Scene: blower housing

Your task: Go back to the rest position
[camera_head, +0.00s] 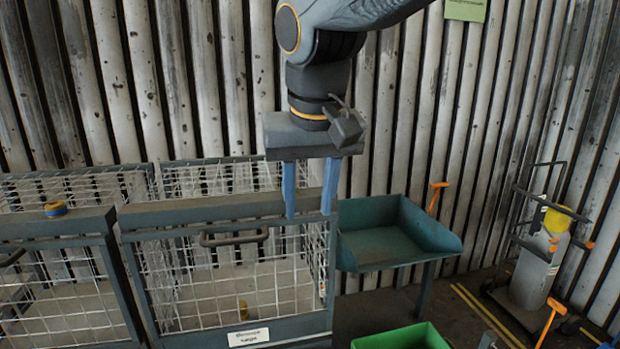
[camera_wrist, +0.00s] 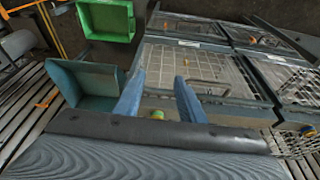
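My gripper (camera_head: 309,208) hangs from the arm at the top middle of the head view, its two blue fingers pointing down and spread apart. The fingers are in front of the right end of a wire cage's top bar in that view. In the wrist view my gripper (camera_wrist: 158,98) also shows its blue fingers apart. No held object is visible.
Wire cages (camera_head: 222,212) with teal frames fill the left. A teal tray (camera_head: 395,237) stands right of my gripper, a green bin (camera_head: 400,338) below. A cylinder cart (camera_head: 535,262) is at the far right.

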